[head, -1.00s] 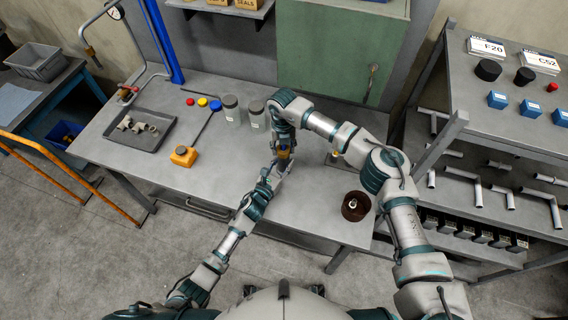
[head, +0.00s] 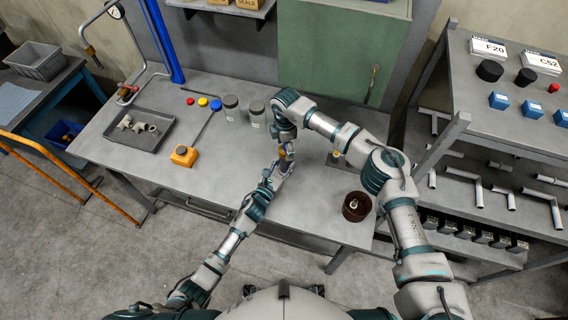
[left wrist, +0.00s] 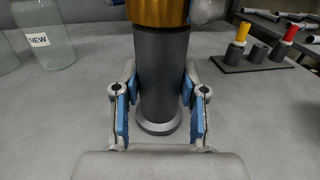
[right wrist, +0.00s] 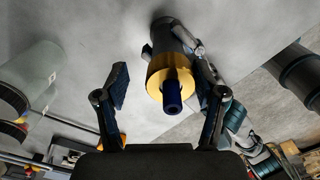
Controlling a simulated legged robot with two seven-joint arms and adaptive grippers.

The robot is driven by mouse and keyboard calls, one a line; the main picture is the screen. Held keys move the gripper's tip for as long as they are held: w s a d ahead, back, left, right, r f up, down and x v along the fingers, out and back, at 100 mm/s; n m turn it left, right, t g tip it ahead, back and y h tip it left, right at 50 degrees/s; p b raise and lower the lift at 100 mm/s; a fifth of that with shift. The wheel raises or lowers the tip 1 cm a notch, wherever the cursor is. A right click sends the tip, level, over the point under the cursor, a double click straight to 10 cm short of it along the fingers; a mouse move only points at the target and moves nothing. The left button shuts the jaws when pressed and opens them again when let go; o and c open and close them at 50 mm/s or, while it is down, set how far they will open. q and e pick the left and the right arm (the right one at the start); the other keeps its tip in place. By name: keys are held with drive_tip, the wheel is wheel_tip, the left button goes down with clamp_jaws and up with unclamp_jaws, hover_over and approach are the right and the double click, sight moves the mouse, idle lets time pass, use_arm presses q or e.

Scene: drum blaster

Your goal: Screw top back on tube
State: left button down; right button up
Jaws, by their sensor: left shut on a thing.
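The dark grey tube (left wrist: 163,75) stands upright in the left wrist view, with a wider ring at its lower end. The gold top (left wrist: 158,12) meets its upper end; I cannot tell how far it is threaded. My left gripper (left wrist: 160,105) is shut on the tube, with blue pads at both sides. In the right wrist view, the gold top (right wrist: 170,72) with its dark blue tip (right wrist: 172,98) lies between the fingers of my right gripper (right wrist: 165,88). These fingers are spread, with a clear gap on the left. In the head view, both grippers meet above the bench.
On the bench (head: 225,170) are jars (head: 231,107), an orange box (head: 184,156), a tray of fittings (head: 138,130) and a brown round container (head: 356,206). A dark stand (left wrist: 252,58) holds yellow- and red-tipped pieces. A shelf of pipes (head: 490,180) stands right.

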use_arm(q)
drive_tip(key=shift+w, duration=0.1)
use_arm(e)
drive_tip(key=shift+a+r, duration=0.1)
use_arm(q)
drive_tip(key=shift+a, duration=0.15)
use_arm(e)
drive_tip(key=shift+r, duration=2.35)
drive_tip(key=shift+c, duration=0.4)
drive_tip(key=shift+n, duration=0.3)
